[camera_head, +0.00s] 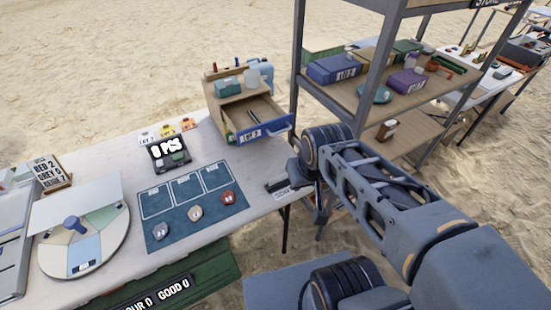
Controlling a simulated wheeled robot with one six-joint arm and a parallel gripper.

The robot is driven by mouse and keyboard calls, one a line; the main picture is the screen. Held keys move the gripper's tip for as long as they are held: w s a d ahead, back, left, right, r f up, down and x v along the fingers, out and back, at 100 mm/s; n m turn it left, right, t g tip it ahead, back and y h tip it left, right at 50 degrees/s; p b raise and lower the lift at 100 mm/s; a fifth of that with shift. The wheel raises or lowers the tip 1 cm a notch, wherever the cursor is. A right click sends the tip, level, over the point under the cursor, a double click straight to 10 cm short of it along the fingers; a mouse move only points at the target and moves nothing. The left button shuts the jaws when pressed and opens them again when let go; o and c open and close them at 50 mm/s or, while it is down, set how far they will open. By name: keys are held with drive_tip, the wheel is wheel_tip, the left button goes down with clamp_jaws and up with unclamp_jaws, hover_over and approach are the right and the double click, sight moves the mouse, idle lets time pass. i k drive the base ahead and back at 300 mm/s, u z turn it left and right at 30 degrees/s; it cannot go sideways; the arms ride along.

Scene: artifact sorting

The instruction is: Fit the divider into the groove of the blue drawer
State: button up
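The blue drawer (278,131) is pulled out of a small wooden cabinet (231,102) at the back right of the table. Its blue front carries a white label, and its inside is bare wood. A small dark thin piece (254,117) shows inside the drawer; I cannot tell whether it is the divider. The groove is too small to make out. My gripper (318,208) hangs at the table's right edge, in front of and right of the drawer, apart from it. My arm partly hides it, so its fingers are unclear. A dark grey object with a label (278,184) lies close by.
A round sectored board (100,250) is at left. A metal-framed shelf (297,70) with boxes stands right of the cabinet, behind my arm.

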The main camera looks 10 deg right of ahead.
sight(256, 117)
drive_tip(key=k, duration=1.2)
drive_tip(key=u, duration=0.9)
drive_tip(key=i, duration=1.35)
drive_tip(key=z, duration=0.75)
